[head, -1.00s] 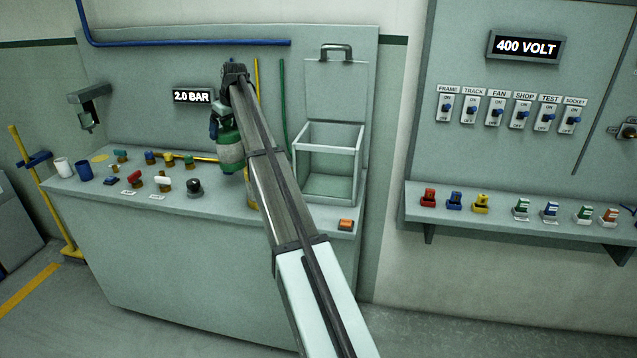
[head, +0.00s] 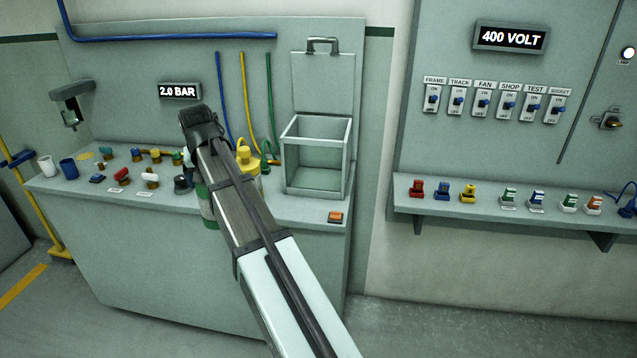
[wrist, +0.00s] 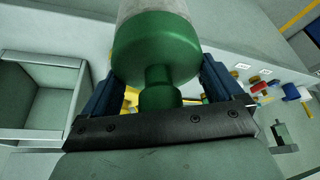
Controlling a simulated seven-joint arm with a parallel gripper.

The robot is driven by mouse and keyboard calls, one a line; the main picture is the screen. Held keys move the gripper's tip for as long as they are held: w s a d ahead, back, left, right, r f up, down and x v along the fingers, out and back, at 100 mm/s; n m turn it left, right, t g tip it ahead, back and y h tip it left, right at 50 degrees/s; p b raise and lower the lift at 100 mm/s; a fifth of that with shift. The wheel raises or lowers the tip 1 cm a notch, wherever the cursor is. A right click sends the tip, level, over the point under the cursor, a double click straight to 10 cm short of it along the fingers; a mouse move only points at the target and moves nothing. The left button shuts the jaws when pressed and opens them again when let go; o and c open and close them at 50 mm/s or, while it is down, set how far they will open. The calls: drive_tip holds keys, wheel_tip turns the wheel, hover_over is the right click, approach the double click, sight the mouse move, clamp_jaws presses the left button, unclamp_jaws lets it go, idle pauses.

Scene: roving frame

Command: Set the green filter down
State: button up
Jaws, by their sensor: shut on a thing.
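The green filter is a cylinder with a green end and a pale grey-white body. In the wrist view the green filter (wrist: 158,50) fills the top middle, its narrow green neck towards the palm. My gripper (wrist: 160,72) has a blue finger on each side of it and is shut on it. In the head view the filter (head: 208,207) shows only in part at the left of my arm, in front of the bench's front edge. My wrist hides its upper part and the fingers. I cannot tell its height over the bench (head: 150,260).
A yellow canister (head: 247,161) stands on the bench right of my wrist, by a green hose (head: 269,100). An open-lidded box (head: 316,188) stands further right, near an orange button (head: 336,217). Valves, a white cup (head: 46,166) and a blue cup (head: 69,168) occupy the left.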

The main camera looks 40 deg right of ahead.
drive_tip(key=w+d+r+m+h, duration=0.25)
drive_tip(key=d+r+m, duration=0.25)
drive_tip(key=d+r, duration=1.25)
drive_tip(key=w+d+r+n+y, duration=0.1)
drive_tip(key=d+r, duration=0.1)
drive_tip(key=d, duration=0.6)
drive_tip(key=d+r+n, duration=0.1)
drive_tip(key=d+r, duration=0.1)
drive_tip(key=d, duration=0.5)
drive_tip(key=d+f+n+y, duration=0.1)
drive_tip(key=f+n, duration=0.3)
drive_tip(key=f, duration=0.4)
drive_tip(key=d+f+n+y, duration=0.2)
drive_tip(key=d+f+n, duration=0.1)
drive_tip(key=f, duration=0.6)
drive_tip(key=d+f+n+y, duration=0.1)
drive_tip(key=d+f+n, duration=0.3)
drive_tip(key=f, duration=0.4)
drive_tip(key=shift+w+d+f+n+y, duration=0.25)
drive_tip(key=shift+w+f+n+y, duration=0.1)
drive_tip(key=shift+w, duration=0.1)
drive_tip(key=shift+f, duration=0.1)
drive_tip(key=o, duration=1.5)
drive_tip(key=shift+o, duration=0.2)
drive_tip(key=v, duration=1.2)
